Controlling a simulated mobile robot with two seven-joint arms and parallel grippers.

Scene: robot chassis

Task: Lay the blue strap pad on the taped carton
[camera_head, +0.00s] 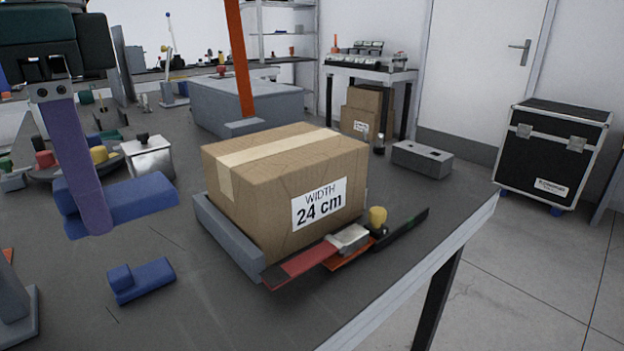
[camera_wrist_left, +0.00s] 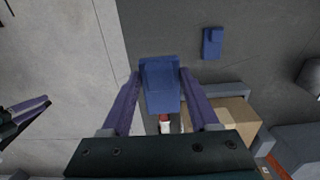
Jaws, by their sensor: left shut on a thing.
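My left gripper (camera_head: 92,212) is shut on a blue strap pad (camera_head: 145,197), left of the taped carton and above the table. In the left wrist view, the pad (camera_wrist_left: 160,85) sits between the two purple fingers of the left gripper (camera_wrist_left: 160,74). The taped carton (camera_head: 265,195) is brown, with a pale tape strip along its top and a "WIDTH 24 cm" label. Nothing lies on its top, and the pad is apart from it. My right gripper (camera_wrist_left: 28,112) shows partly at the left edge of the wrist view; its jaw gap is unclear.
A second, smaller blue piece (camera_head: 141,281) lies on the table in front. A grey angled guide (camera_head: 222,237) borders the carton's left side. Red strips, a yellow knob (camera_head: 377,216) and a black bar lie at its front right. An orange post (camera_head: 240,60) rises behind it.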

